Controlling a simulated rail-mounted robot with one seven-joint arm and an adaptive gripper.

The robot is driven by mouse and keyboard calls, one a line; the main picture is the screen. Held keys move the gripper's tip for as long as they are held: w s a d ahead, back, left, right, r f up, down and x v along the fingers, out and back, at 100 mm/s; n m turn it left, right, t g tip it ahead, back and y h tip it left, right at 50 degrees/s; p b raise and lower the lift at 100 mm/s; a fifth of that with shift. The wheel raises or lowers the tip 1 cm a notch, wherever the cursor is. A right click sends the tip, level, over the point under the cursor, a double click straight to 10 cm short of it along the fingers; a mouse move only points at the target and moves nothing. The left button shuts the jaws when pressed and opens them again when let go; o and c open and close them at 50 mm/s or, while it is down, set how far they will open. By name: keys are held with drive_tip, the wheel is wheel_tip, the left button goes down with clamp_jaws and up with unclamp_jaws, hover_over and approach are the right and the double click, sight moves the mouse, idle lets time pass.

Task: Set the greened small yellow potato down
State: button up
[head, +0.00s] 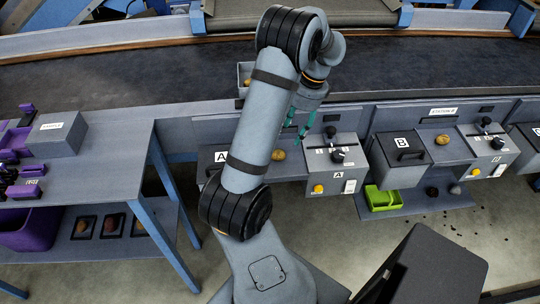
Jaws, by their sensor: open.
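My gripper (295,130) hangs over station A with its teal fingers pointing down, apart and empty. A small yellow-brown potato (278,155) rests on the grey surface at station A, just below and left of the fingertips. It appears apart from them. Any green on its skin is too small to make out. Another yellowish potato (247,82) sits in a small grey tray (241,92) behind my arm, partly hidden. A third potato (441,139) lies at station B, right of the bin lid marked B (402,158).
A control box with a black knob (337,157) stands right of the station A potato. A dark conveyor belt (420,72) runs behind. A side table (108,143) with purple items is at left.

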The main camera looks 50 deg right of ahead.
drive_tip(key=p+x, duration=0.1)
drive_tip(key=x, duration=0.9)
drive_tip(key=shift+s+d, duration=0.1)
drive_tip(key=shift+s, duration=0.05)
drive_tip(key=shift+c, duration=0.9)
drive_tip(key=c, duration=1)
drive_tip(key=shift+r, duration=0.1)
